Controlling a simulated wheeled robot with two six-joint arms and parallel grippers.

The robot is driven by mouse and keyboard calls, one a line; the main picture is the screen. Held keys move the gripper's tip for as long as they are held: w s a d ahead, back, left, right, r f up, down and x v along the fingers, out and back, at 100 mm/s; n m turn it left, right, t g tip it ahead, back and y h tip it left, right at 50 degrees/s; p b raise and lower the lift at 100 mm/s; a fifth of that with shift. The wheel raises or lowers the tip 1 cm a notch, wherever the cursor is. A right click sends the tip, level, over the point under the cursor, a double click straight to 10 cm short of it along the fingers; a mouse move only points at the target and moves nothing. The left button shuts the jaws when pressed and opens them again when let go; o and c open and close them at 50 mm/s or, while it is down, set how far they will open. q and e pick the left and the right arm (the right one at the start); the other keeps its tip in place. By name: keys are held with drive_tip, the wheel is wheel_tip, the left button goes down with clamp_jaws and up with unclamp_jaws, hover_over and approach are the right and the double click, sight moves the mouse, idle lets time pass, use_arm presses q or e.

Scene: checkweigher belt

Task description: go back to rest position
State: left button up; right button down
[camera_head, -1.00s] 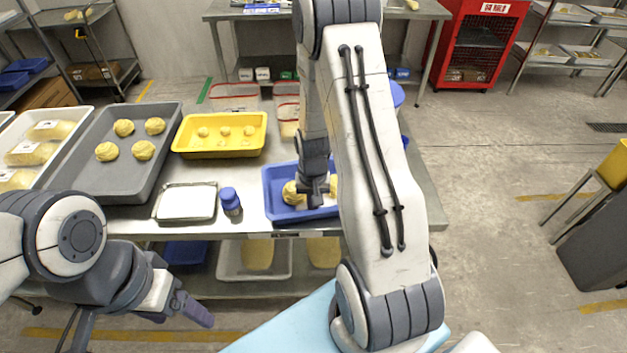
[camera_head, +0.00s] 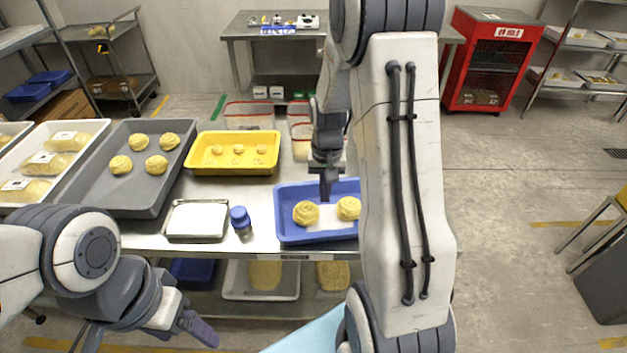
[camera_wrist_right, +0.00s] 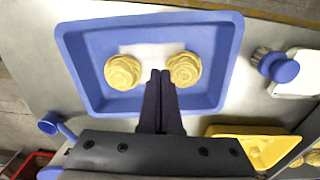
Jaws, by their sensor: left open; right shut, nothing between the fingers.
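My right gripper (camera_head: 326,186) is shut and empty above the rear part of the blue tray (camera_head: 290,236). Two yellow dough pieces, a left one (camera_head: 306,213) and a right one (camera_head: 348,208), lie in that tray. In the right wrist view the closed fingertips (camera_wrist_right: 160,76) show over the tray (camera_wrist_right: 85,80), between the two dough pieces and apart from them as far as I can tell. My left gripper (camera_head: 197,328) is low at the front left, in front of the table edge, with nothing in it. Its finger gap is hard to see.
A yellow tray (camera_head: 192,160) and a grey tray (camera_head: 110,192) with dough pieces stand on the table. A silver scale plate (camera_head: 197,219) and a blue-capped bottle (camera_head: 241,222) are left of the blue tray. A red cabinet (camera_head: 490,60) stands at the back right; floor there is clear.

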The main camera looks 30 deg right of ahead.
drive_tip(key=shift+r, duration=0.2)
drive_tip(key=s+a+r+n, duration=0.2)
drive_tip(key=a+r+n, duration=0.1)
drive_tip(key=a, duration=0.5)
drive_tip(key=s+a+r+n, duration=0.3)
drive_tip(key=a+r, duration=0.1)
drive_tip(key=a, duration=0.5)
drive_tip(key=s+a+r+n, duration=0.2)
drive_tip(key=s+a+n, duration=0.1)
drive_tip(key=s, duration=0.4)
drive_tip(key=s+a+r+n+y, duration=0.1)
drive_tip(key=s+a+n, duration=0.3)
drive_tip(key=s+a, duration=0.2)
drive_tip(key=shift+s+a+r, duration=0.2)
drive_tip(key=shift+s+r, duration=0.2)
drive_tip(key=shift+s, duration=0.85)
